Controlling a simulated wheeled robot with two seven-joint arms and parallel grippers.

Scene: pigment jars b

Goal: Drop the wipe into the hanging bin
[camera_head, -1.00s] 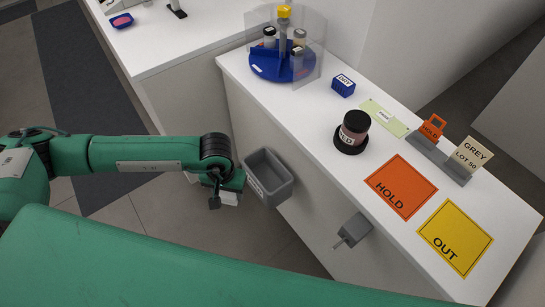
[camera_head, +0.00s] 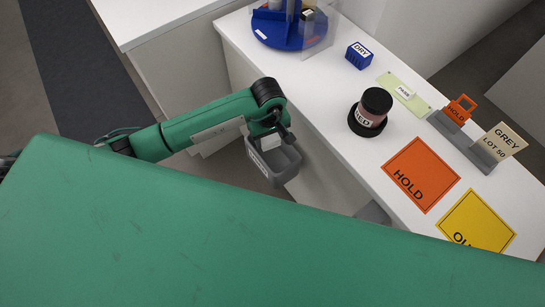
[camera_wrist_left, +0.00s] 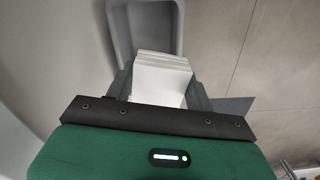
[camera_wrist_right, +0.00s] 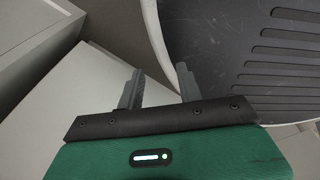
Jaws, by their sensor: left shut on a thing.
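The wipe is a white folded pad (camera_wrist_left: 160,84), held between the two fingers of my left gripper (camera_wrist_left: 160,72). In the head view the left gripper (camera_head: 270,130) is at the bin, and a small white part of the wipe (camera_head: 270,141) shows beneath it. The grey hanging bin (camera_head: 281,176) is on the side of the white counter, its opening partly covered by the gripper. In the left wrist view the bin (camera_wrist_left: 117,28) lies just beyond the wipe, which overlaps its near edge. My right gripper (camera_wrist_right: 160,85) is open and empty, seen only in its wrist view.
The counter (camera_head: 320,92) carries a dark-lidded RED jar (camera_head: 373,108), a blue DRY block (camera_head: 358,56), an orange HOLD mat (camera_head: 420,172), a yellow OUT mat (camera_head: 478,222) and a blue carousel (camera_head: 292,35). My own green body covers the foreground. A ribbed dark surface (camera_wrist_right: 250,50) lies near the right gripper.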

